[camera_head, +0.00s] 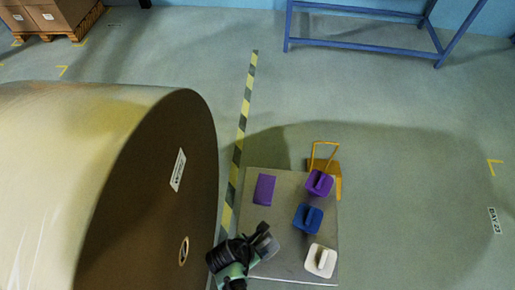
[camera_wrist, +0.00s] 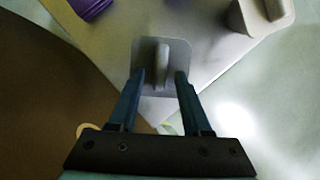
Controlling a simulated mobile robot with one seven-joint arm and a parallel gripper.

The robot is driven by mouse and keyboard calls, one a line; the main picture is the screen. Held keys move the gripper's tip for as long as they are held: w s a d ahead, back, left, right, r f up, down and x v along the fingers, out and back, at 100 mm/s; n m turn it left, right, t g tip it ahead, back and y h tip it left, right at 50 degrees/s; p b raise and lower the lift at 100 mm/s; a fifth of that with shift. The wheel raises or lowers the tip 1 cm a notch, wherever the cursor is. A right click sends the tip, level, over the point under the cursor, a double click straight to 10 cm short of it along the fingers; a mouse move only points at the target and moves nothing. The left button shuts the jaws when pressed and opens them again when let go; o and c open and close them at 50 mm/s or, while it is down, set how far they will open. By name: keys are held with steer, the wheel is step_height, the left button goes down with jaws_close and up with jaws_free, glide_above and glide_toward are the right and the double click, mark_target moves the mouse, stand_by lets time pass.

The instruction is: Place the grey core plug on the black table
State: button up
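The grey core plug (camera_wrist: 178,56) has a square plate with an upright tab, and sits on the grey-topped cart (camera_head: 255,182) at its near left. My gripper (camera_wrist: 160,82) is open, its two fingers on either side of the plug's tab, with a gap visible on each side. In the head view my gripper (camera_head: 262,238) hides most of the plug. No black table can be made out in either view.
A blue frame (camera_head: 360,43) is at the back.

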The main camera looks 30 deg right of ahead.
steer(key=w+p+v, duration=0.1)
steer(key=p+v, duration=0.1)
steer(key=v, duration=1)
steer(key=w+r+m+t, duration=0.5)
steer(key=w+r+t, duration=0.1)
steer(key=w+r, duration=0.85)
steer(key=w+r+m+t+y, duration=0.1)
steer(key=w+r+m+t, duration=0.3)
steer(key=r, duration=0.7)
steer(key=w+r+m+t+y, duration=0.15)
steer(key=w+r+t, duration=0.35)
steer(key=r, duration=0.7)
steer(key=s+a+r+m+t, duration=0.2)
steer(key=r+m+t, duration=0.1)
steer(key=r, duration=0.9)
steer(key=s+a+r+m+t, duration=0.1)
steer(key=r+m+t, duration=0.2)
steer(key=r, duration=0.9)
steer(key=s+a+r+m+t+y, duration=0.1)
steer(key=s+r+t, duration=0.4)
steer(key=s+r, duration=0.5)
step_height(320, 180, up, 4)
steer(key=m+y, duration=0.1)
steer(key=m, duration=0.1)
steer(key=shift+f+m+t, duration=0.25)
steer(key=shift+m+t, duration=0.05)
steer(key=shift+m, duration=0.05)
